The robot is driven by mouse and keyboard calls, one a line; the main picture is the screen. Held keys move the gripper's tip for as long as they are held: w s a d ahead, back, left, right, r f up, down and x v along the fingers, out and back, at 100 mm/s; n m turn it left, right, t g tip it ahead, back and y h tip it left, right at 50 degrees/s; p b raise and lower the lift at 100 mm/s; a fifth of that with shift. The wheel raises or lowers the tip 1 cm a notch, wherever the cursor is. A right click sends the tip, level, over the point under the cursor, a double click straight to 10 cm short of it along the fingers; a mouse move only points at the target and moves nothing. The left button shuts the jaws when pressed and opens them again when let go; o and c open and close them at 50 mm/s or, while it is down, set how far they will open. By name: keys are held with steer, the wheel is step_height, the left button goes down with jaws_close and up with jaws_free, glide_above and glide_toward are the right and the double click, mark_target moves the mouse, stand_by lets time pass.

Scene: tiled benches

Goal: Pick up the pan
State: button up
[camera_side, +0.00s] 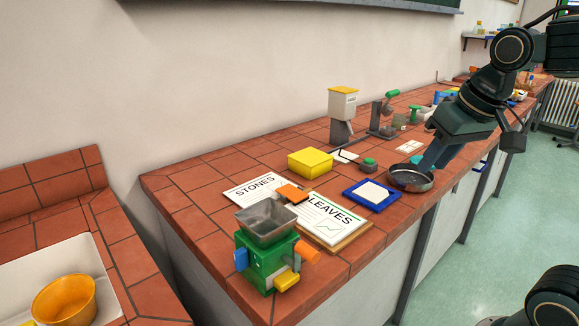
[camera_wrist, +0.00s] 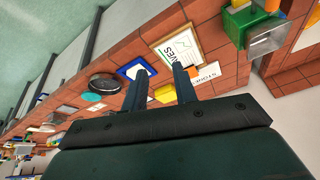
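The pan (camera_side: 408,181) is a round, dark grey metal pan near the front edge of the tiled bench. My gripper (camera_side: 430,164) is at its right side in the side view, fingers pointing down and partly covering it. I cannot tell whether they touch. In the wrist view the pan (camera_wrist: 103,86) lies to the left of my gripper (camera_wrist: 160,72), outside the gap between the fingers. The two fingers stand apart with nothing held between them.
A blue-framed tray (camera_side: 371,194) lies left of the pan. Beyond are a yellow box (camera_side: 310,162), a white-and-grey dispenser (camera_side: 342,108) and a small green button (camera_side: 369,164). A green machine with a metal hopper (camera_side: 266,256) stands at the near corner. The bench edge is close to the pan.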

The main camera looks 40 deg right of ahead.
steer(key=w+d+m+g, duration=0.1)
steer(key=w+d+m, duration=0.3)
steer(key=w+d, duration=0.3)
steer(key=w+d+m+g, duration=0.1)
steer(key=w+d+m, duration=0.35)
steer(key=d, duration=0.55)
steer(key=d+f+m+g, duration=0.1)
steer(key=d+f+m, duration=0.2)
steer(key=d, duration=0.7)
steer(key=d+f+m+g, duration=0.1)
steer(key=d+f+m, duration=0.2)
steer(key=d+f, duration=0.3)
steer(key=w+d, duration=0.1)
steer(key=d, duration=0.2)
steer(key=shift+d+f+y, duration=0.35)
steer(key=shift+y, duration=0.05)
steer(key=shift+f, duration=0.1)
steer(key=shift+f, duration=4.15)
